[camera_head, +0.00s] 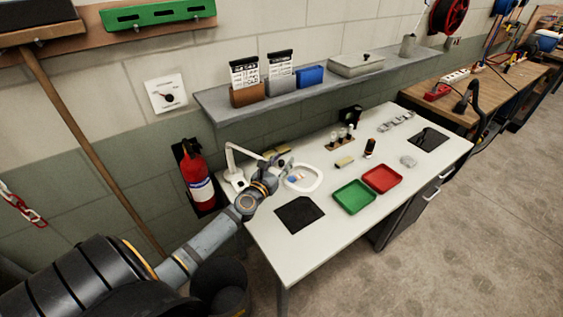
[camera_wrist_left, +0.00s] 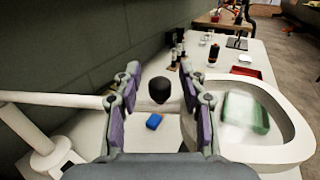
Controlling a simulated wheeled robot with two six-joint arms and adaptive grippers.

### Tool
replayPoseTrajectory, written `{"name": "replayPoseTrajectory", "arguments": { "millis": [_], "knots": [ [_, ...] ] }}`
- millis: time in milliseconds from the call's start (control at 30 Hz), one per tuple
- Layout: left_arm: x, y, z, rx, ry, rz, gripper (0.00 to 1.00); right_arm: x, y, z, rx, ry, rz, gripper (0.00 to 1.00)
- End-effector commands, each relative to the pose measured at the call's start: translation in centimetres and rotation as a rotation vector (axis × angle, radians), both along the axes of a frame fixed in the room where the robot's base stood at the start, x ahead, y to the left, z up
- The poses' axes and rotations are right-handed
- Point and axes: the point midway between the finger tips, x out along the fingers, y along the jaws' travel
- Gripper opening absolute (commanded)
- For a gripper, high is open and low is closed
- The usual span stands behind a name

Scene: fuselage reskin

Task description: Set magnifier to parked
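The magnifier is a white lamp with a base (camera_head: 237,180), a jointed arm and a ring-shaped head (camera_head: 318,181) over the left end of the bench. In the left wrist view its ring (camera_wrist_left: 297,130) is at the right, its base (camera_wrist_left: 45,150) at lower left. My left gripper (camera_head: 279,165) is beside the head. In the left wrist view its fingers (camera_wrist_left: 160,78) are spread, with a dark knob (camera_wrist_left: 159,89) between them and clear space on both sides. The magnifier arm passes behind the left finger. My right gripper is not in view.
The bench (camera_head: 325,235) holds a dark mat (camera_head: 299,214), green tray (camera_head: 354,196), red tray (camera_head: 382,178) and small bottles. A shelf (camera_head: 290,99) runs above. A fire extinguisher (camera_head: 197,172) hangs left of the bench. The bench's front strip is clear.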

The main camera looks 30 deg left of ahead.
Motion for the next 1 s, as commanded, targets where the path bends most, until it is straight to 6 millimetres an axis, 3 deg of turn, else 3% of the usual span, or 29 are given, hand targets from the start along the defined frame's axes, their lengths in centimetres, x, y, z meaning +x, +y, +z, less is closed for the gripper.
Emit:
{"name": "replayPoseTrajectory", "arguments": {
  "millis": [33, 267, 1000],
  "knots": [
    [0.0, 0.0, 0.0, 0.0, 0.0, 0.0, 0.32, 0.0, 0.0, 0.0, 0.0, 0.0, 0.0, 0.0],
    [0.0, 0.0, 0.0, 0.0, 0.0, 0.0, 0.0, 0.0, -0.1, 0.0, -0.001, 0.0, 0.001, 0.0],
    [1.1, 0.0, 0.1, -0.002, -0.001, 0.046, 0.0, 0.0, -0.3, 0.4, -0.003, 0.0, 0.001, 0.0]
  ]
}}
